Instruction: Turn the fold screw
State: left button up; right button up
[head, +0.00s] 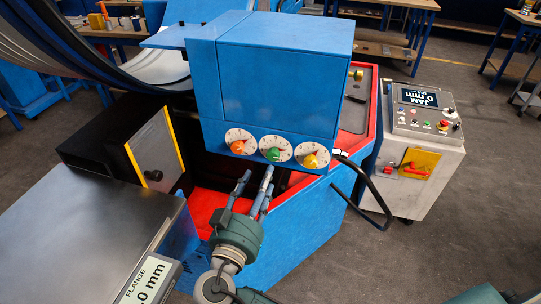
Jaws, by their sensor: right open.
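A blue machine housing (280,85) carries three round white dials in a row on its lower front. I cannot tell which, if any, is the fold screw, as no label is readable. My right gripper (257,179) is open just below the left and middle dials. Its fingers point up toward them, apart from the knobs as far as I can see. My left gripper is not in view.
A red-lined tray (207,205) lies under the housing. A black box with a yellow-edged panel (155,150) stands left. A control console (425,110) reads "JAM 0 mm" at right, with a black cable (372,190) in between. A "FLANGE" display (148,283) is at lower left.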

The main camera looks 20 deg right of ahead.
aim_at(272, 158)
jog(key=p+x, duration=0.2)
jog(key=x, duration=0.5)
jog(key=shift+w+d+f, duration=0.1)
jog(key=shift+d+f, duration=0.05)
jog(key=shift+d, duration=0.05)
jog(key=shift+w+d, duration=0.15)
jog(key=shift+w, duration=0.15)
jog(key=shift+p, duration=0.3)
jog(key=shift+w+d, duration=0.1)
jog(key=shift+f, duration=0.1)
jog(key=c, duration=1.2)
